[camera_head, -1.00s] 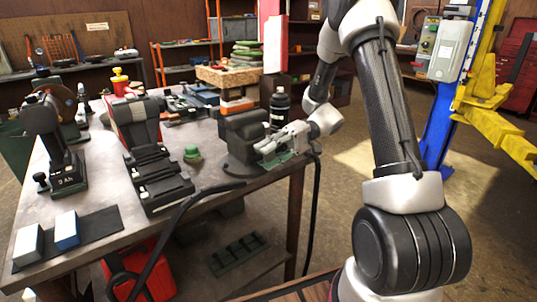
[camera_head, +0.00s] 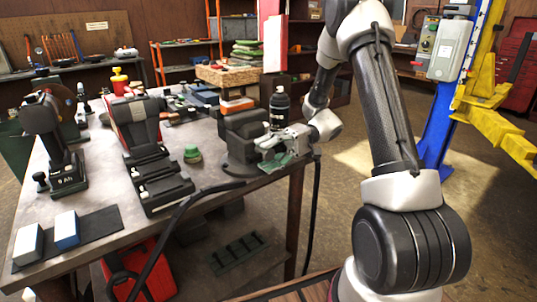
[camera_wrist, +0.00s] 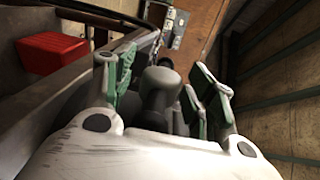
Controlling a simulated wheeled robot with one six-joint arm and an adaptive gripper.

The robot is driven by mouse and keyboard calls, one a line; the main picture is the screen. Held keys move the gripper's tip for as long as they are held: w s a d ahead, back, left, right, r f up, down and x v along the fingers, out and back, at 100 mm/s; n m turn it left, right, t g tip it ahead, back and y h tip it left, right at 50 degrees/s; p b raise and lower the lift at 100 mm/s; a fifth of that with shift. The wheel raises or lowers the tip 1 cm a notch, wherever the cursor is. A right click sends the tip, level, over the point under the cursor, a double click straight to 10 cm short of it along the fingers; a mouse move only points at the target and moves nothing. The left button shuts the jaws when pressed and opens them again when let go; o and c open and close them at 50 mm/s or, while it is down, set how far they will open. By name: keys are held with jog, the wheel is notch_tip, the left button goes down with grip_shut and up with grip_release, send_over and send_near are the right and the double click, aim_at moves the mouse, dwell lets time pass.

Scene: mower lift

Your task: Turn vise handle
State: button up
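The dark grey vise (camera_head: 238,142) stands on the near right corner of the workbench (camera_head: 215,178). My gripper (camera_head: 277,157) is at the vise's right side, over the bench edge. In the wrist view my gripper (camera_wrist: 165,95) has its green-padded fingers apart. A dark grey rounded knob (camera_wrist: 161,90), which looks like the end of the vise handle, shows between the fingers. A gap shows on each side of the knob, so I see no clear contact. In the head view the handle is hidden by my gripper.
A black bottle (camera_head: 279,107) stands just behind the vise. A green-capped object (camera_head: 192,154) and a black slotted fixture (camera_head: 158,176) are left of it. A black cable (camera_head: 178,218) hangs over the front edge. In the wrist view a red box (camera_wrist: 53,53) lies at left.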

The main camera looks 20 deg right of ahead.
jog(key=v, duration=1.2)
dwell(0.3)
jog(key=s+d+f+m+h, duration=0.2)
jog(key=s+f+m+h, duration=0.25)
jog(key=f, duration=0.25)
jog(key=s+d+r+m+h, duration=0.2)
jog(key=s+h, duration=0.2)
jog(key=s, duration=0.1)
jog(key=s+r+n+t+h, duration=0.3)
jog(key=s+r+t+h, duration=0.4)
jog(key=s+r, duration=0.6)
notch_tip(320, 180, up, 3)
jog(key=t, duration=0.2)
jog(key=shift+a+f+t+h, duration=0.15)
jog(key=shift+a+t+h, duration=0.15)
jog(key=shift+a+h, duration=0.05)
